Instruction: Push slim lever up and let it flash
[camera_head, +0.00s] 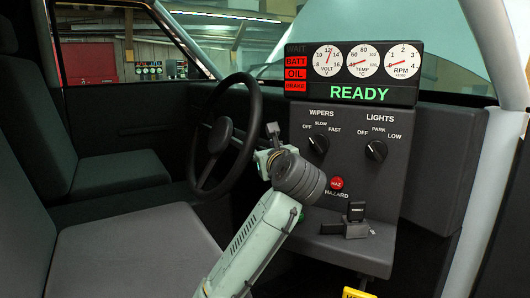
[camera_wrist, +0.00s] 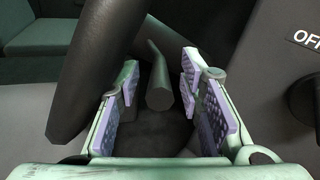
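The slim lever (camera_wrist: 159,88) is a dark grey stalk in the wrist view, its rounded end toward the camera. My gripper (camera_wrist: 160,70) is open, with one purple-padded finger on each side of the lever. Gaps show between the lever and both pads. In the head view my gripper (camera_head: 268,145) is just right of the steering wheel (camera_head: 240,128). The lever cannot be made out there behind the gripper. The READY display (camera_head: 358,93) is lit green on the dash panel.
The wheel rim (camera_wrist: 85,75) is close to the left finger. The wiper knob (camera_head: 318,144), lights knob (camera_head: 376,150), red hazard button (camera_head: 337,183) and a black lever on a ledge (camera_head: 356,212) are to the right. Seats (camera_head: 110,250) are at left.

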